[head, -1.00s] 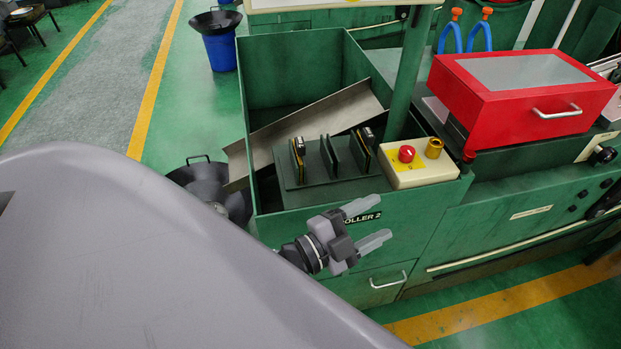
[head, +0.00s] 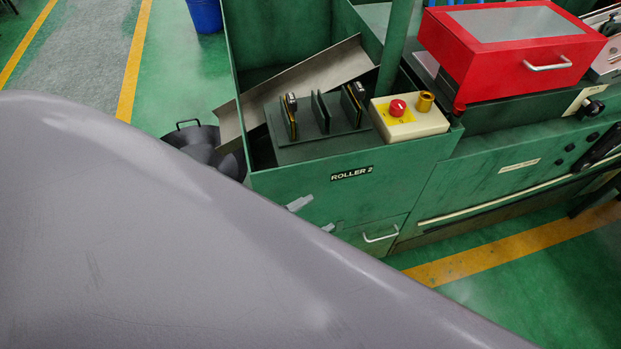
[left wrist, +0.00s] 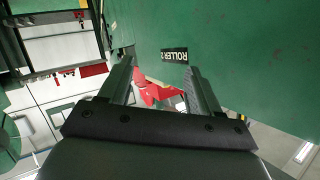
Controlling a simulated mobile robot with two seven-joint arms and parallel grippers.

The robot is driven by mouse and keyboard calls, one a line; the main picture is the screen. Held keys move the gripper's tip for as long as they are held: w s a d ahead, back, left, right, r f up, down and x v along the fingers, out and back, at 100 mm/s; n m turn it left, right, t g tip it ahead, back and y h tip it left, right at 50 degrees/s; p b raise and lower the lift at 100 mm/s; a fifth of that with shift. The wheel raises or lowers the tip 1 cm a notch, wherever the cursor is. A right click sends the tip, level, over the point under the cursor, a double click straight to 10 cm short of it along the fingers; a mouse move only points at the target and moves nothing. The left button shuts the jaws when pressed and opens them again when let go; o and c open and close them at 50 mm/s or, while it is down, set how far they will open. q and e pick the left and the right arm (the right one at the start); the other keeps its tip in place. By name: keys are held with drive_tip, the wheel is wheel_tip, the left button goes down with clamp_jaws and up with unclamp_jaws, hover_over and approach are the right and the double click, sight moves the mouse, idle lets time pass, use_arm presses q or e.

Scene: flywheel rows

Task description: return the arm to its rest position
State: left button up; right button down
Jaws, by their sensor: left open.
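My left gripper (head: 313,214) is mostly hidden behind my own large grey body part in the head view; only its fingertips show, in front of the green machine (head: 385,180) below the ROLLER 2 label (head: 351,173). In the left wrist view the two fingers of my left gripper (left wrist: 158,82) are spread apart with nothing between them. The ROLLER 2 label also shows there (left wrist: 174,56), on the green panel beyond the fingertips. My right gripper is not in view.
A control box (head: 410,122) with a red button and the red box (head: 505,50) sit on the machine. A metal chute (head: 300,85) leans inside the green bin. A dark pan (head: 195,143) stands left of it. A blue bucket (head: 205,15) stands farther back on open floor.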

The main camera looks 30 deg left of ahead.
use_arm(q)
drive_tip(key=s+a+f+n+g+y, duration=0.1)
drive_tip(key=s+f+n+g, duration=0.2)
drive_tip(key=s+f+n, duration=0.1)
drive_tip(key=shift+s+f, duration=0.7)
drive_tip(key=shift+s, duration=0.5)
drive_tip(key=shift+a, duration=0.1)
